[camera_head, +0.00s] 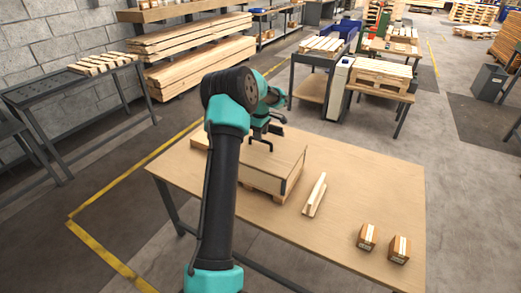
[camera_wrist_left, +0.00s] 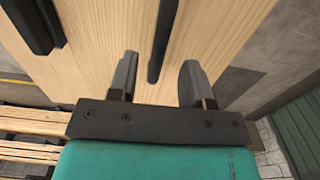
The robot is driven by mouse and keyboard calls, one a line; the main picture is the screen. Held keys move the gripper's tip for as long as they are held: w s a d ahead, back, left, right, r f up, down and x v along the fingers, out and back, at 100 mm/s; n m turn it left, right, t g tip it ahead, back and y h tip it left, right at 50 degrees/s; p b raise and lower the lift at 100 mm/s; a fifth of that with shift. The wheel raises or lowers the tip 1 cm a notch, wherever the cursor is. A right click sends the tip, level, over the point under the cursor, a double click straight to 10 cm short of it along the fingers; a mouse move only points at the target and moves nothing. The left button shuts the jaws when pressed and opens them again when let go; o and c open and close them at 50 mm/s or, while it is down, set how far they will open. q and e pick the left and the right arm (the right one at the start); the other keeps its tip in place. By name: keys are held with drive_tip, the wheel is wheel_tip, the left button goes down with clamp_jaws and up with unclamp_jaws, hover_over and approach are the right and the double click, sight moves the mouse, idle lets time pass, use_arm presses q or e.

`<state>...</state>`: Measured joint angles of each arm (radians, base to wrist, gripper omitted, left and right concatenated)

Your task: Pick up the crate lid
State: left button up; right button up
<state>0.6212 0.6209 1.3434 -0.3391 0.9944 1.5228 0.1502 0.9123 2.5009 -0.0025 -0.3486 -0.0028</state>
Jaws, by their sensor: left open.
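The crate lid (camera_head: 288,152) is a flat light wood panel on top of the wooden crate (camera_head: 262,178), which stands on the table; my left arm hides part of both. My left gripper (camera_head: 262,141) is over the lid, its fingers pointing down. In the left wrist view, the lid (camera_wrist_left: 95,35) fills the upper middle. My open left gripper (camera_wrist_left: 158,82) has its two fingers apart, with a dark bar (camera_wrist_left: 163,40) on the lid showing between them. I cannot tell whether the fingers touch anything. My right gripper is in neither view.
The wooden table (camera_head: 365,190) has free room at the right. A short wood piece (camera_head: 314,195) lies right of the crate. Two small cartons, one at the front (camera_head: 367,237) and one beside it (camera_head: 399,249), stand near the front right edge.

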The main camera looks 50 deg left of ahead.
sight(261, 145)
use_arm(q)
wheel_tip(261, 145, down, 4)
drive_tip(key=shift+a+f, duration=0.1)
idle(0.5)
clamp_jaws()
idle(0.4)
